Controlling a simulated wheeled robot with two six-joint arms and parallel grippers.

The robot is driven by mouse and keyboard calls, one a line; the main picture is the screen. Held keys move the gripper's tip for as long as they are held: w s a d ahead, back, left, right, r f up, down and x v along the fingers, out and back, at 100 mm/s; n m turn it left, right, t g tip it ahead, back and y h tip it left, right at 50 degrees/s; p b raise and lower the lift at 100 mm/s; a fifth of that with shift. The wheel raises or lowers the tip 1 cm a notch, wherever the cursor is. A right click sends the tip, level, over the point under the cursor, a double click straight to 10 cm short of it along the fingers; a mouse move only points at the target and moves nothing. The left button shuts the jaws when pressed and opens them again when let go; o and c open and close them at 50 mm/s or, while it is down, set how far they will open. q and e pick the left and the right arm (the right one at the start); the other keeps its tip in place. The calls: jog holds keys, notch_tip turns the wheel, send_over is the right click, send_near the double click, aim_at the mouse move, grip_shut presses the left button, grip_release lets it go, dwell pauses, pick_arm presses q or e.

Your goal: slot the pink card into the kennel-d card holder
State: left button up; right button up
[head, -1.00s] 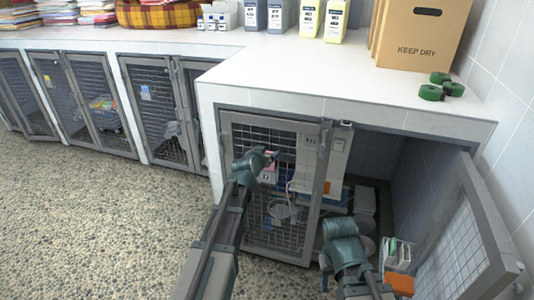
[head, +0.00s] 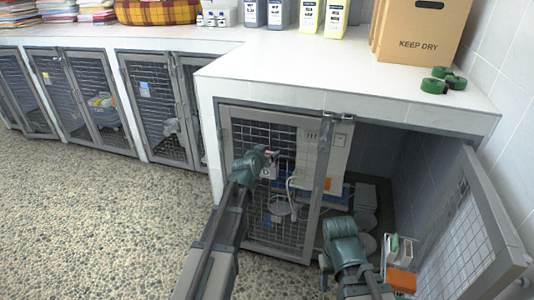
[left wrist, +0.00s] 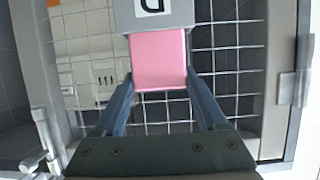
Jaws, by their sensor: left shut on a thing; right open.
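The pink card (left wrist: 160,60) is held between the two fingers of my left gripper (left wrist: 160,85). Its far end meets the grey card holder (left wrist: 180,20) marked D, upside down in the left wrist view. How deep the card sits in the holder I cannot tell. In the head view, my left gripper (head: 269,154) is at the mesh door (head: 318,180), and the holder (head: 267,173) shows just below it, small and partly covered. My right gripper (head: 343,238) is low in front of the open kennel; its fingers are hard to make out.
An open mesh door (head: 465,235) stands at the right. A white rack (head: 400,250) and an orange item (head: 401,280) are beside my right arm. The counter (head: 300,75) above carries bottles, a cardboard box (head: 425,35) and green rolls (head: 440,80). The pebbled floor at left is clear.

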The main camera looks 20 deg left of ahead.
pick_arm(q)
jog(key=shift+f+b, duration=0.65)
jog(key=shift+f, duration=0.1)
jog(key=o, duration=1.3)
jog(key=shift+c, duration=0.2)
jog(key=p+v, duration=0.5)
jog(key=v, duration=0.8)
jog(key=shift+s+r, duration=0.2)
jog(key=shift+s, duration=0.15)
